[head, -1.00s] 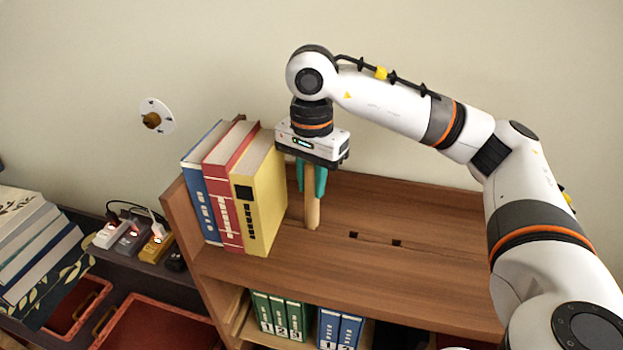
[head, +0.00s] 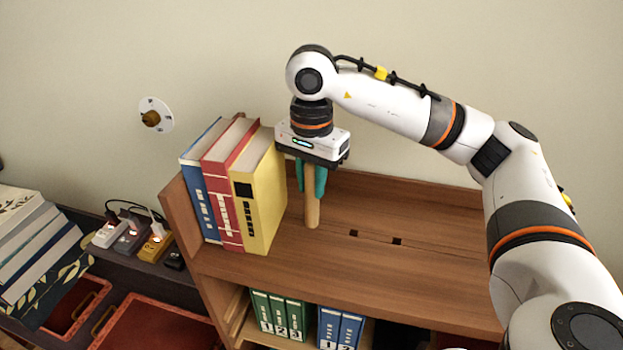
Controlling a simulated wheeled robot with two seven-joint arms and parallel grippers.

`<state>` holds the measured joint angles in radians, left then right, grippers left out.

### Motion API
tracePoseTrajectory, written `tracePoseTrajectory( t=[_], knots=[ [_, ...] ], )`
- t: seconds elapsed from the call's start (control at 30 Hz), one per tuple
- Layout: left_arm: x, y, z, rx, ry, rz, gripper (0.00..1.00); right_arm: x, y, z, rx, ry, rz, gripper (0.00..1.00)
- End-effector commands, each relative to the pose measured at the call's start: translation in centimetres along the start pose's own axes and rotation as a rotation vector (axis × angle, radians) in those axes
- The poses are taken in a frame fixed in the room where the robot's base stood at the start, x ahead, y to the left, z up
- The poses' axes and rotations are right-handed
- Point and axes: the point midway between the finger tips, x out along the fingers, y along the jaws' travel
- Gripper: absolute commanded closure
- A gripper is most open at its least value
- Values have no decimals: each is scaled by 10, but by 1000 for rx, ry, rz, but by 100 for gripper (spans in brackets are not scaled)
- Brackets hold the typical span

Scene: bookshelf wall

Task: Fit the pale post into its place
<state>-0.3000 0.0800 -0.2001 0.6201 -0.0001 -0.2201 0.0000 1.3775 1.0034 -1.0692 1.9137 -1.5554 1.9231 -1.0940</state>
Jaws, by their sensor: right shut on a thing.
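The pale post (head: 312,208) stands upright on the bookshelf top, just right of the yellow book. My right gripper (head: 312,182) points straight down from above and is shut on the post's upper part with its teal fingers. The post's lower end meets the shelf top; I cannot tell whether it sits in a hole there. Two small dark square holes (head: 354,233) (head: 397,241) show in the shelf top to the right of the post. My left gripper is not in view.
A blue book (head: 206,200), a red book (head: 226,195) and a yellow book (head: 262,190) stand left of the post, close to the gripper. Green binders (head: 277,312) and blue binders (head: 340,328) fill the shelf below. The shelf top (head: 430,220) is clear to the right.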

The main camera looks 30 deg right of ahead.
Motion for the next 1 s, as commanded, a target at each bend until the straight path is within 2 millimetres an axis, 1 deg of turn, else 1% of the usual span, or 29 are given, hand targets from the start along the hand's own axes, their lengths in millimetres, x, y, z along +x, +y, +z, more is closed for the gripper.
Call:
tracePoseTrajectory(
  t=[0.4,0.43,0.57,0.6,0.87,1.0],
  knots=[
    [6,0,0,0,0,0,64,5,0,0,0,0,0,99],
    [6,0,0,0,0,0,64,5,0,0,0,0,0,75],
    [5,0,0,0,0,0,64,4,0,0,0,0,0,54],
    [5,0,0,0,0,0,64,4,0,0,0,0,0,51],
    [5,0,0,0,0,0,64,4,0,0,0,0,0,51],
    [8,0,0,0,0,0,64,-6,1,0,0,-1,4,51]
  ],
)
